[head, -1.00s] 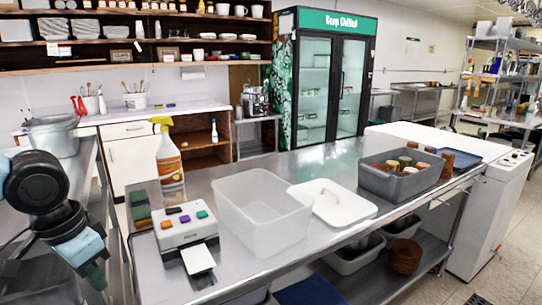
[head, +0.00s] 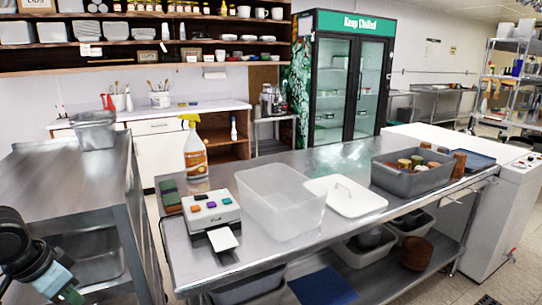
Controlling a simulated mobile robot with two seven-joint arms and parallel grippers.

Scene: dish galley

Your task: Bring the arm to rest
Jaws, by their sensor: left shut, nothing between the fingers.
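My left gripper (head: 70,295) is at the lower left corner of the head view, on my dark arm with its pale blue band. Its small green-tinted fingers are shut with nothing between them. It hangs low beside the left steel table, apart from the objects on the counter. The tips are close to the bottom edge of the picture. My right gripper is not in view.
A steel counter (head: 228,262) carries a label printer (head: 210,212), spray bottle (head: 195,155), clear tub (head: 280,205), white lid (head: 345,197) and grey bin (head: 400,180) of jars. A steel table (head: 50,170) at left holds a metal pan (head: 94,132).

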